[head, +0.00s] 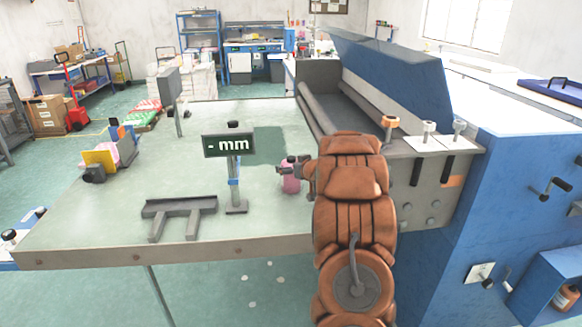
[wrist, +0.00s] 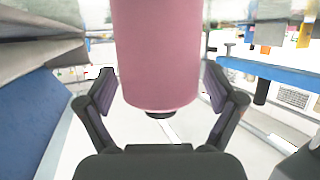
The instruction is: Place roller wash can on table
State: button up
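The pink can (head: 291,184) shows in the head view over the table (head: 130,200), right of the small "mm" display. I cannot tell whether the can's base touches the tabletop.
The "mm" display (head: 229,145) on its post stands left of the can. A grey bracket (head: 180,208) lies near the front edge. The blue machine (head: 395,75) bounds the table's right side.

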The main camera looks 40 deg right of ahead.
dwell(0.3)
jog(key=b+v, duration=0.2)
jog(key=v, duration=1)
jog(key=shift+r, duration=0.15)
jog(key=s+a+r+m+g+h, duration=0.25)
jog(key=a+g, duration=0.35)
jog(key=a, duration=0.7)
jog(key=s+a+f+n+g+y, duration=0.2)
jog(key=s+a+f+g+y, duration=0.1)
jog(key=s+a, duration=1.2)
jog(key=s+a+f+n+g+y, duration=0.3)
jog(key=s+a+g, duration=0.3)
jog(key=s+a, duration=0.9)
jog(key=a+f, duration=0.1)
jog(key=a, duration=0.2)
jog(key=shift+s+a+f, duration=0.2)
jog(key=shift+s+f, duration=0.05)
jog(key=shift+s, duration=0.05)
